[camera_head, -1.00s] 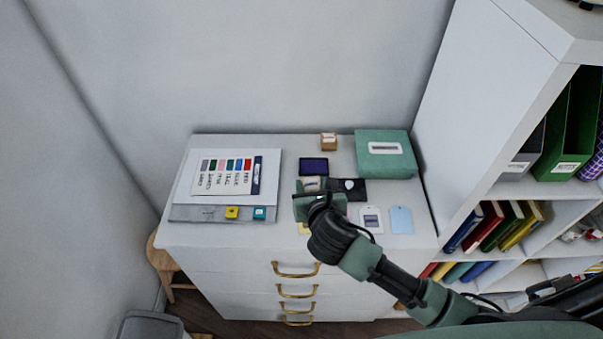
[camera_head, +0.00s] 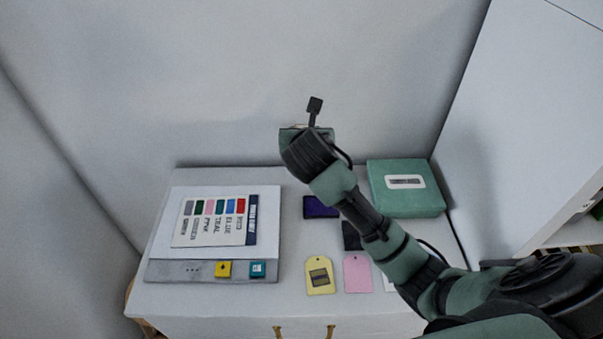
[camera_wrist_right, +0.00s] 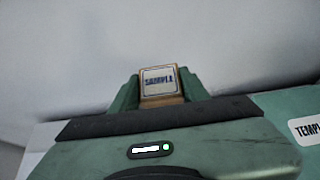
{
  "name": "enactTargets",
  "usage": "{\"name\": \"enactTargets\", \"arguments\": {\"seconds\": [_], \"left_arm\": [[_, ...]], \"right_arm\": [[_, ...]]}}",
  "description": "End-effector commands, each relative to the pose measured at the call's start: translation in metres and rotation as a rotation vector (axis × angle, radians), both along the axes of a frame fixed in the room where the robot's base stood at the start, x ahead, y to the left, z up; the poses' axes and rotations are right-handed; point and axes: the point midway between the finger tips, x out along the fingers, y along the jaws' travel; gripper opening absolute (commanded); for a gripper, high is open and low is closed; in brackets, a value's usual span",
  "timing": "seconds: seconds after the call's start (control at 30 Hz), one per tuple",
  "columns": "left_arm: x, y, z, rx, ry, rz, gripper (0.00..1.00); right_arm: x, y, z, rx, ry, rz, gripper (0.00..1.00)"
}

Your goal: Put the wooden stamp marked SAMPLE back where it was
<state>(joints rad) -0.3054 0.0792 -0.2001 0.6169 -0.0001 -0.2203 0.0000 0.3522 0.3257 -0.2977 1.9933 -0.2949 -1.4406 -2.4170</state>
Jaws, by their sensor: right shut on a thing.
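The wooden stamp (camera_wrist_right: 160,84) has a pale top face marked SAMPLE in the right wrist view. My right gripper (camera_wrist_right: 160,92) is shut on it, one finger on each side. In the head view, my right gripper (camera_head: 305,132) is at the back of the white cabinet top (camera_head: 220,302), in front of the wall. There the stamp is almost wholly hidden by the gripper and wrist. I cannot tell how high it is above the cabinet. My left gripper is not in view.
A green box (camera_head: 428,205) stands back right. A purple ink pad (camera_head: 318,206) and a dark item (camera_head: 351,236) lie partly behind my arm. A yellow tag (camera_head: 320,289) with a dark print and a pink tag (camera_head: 357,273) lie in front. A colour chart (camera_head: 205,225) covers the left.

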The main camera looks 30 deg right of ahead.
Motion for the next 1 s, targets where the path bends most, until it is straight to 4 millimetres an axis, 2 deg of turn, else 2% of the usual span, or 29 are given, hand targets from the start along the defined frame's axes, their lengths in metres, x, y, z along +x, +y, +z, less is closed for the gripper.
{"name": "enactTargets", "arguments": {"seconds": [0.03, 0.1, 0.33, 0.53, 0.8, 1.0], "left_arm": [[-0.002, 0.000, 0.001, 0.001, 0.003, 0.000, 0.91], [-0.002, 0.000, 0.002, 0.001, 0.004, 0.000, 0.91], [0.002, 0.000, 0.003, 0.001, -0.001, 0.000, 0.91], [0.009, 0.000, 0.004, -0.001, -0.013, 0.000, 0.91], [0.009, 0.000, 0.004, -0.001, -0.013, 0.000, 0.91], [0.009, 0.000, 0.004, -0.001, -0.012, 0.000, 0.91]], "right_arm": [[-0.001, 0.000, -0.016, 0.003, 0.008, -0.002, 0.04], [-0.001, 0.000, -0.035, 0.002, 0.008, -0.001, 0.04], [-0.001, 0.000, -0.084, 0.001, 0.003, -0.001, 0.04], [0.000, 0.000, -0.101, 0.000, 0.000, -0.001, 0.04], [0.000, 0.000, -0.138, 0.000, 0.000, 0.001, 0.04], [0.000, 0.000, -0.139, 0.000, -0.002, 0.000, 0.04]]}}
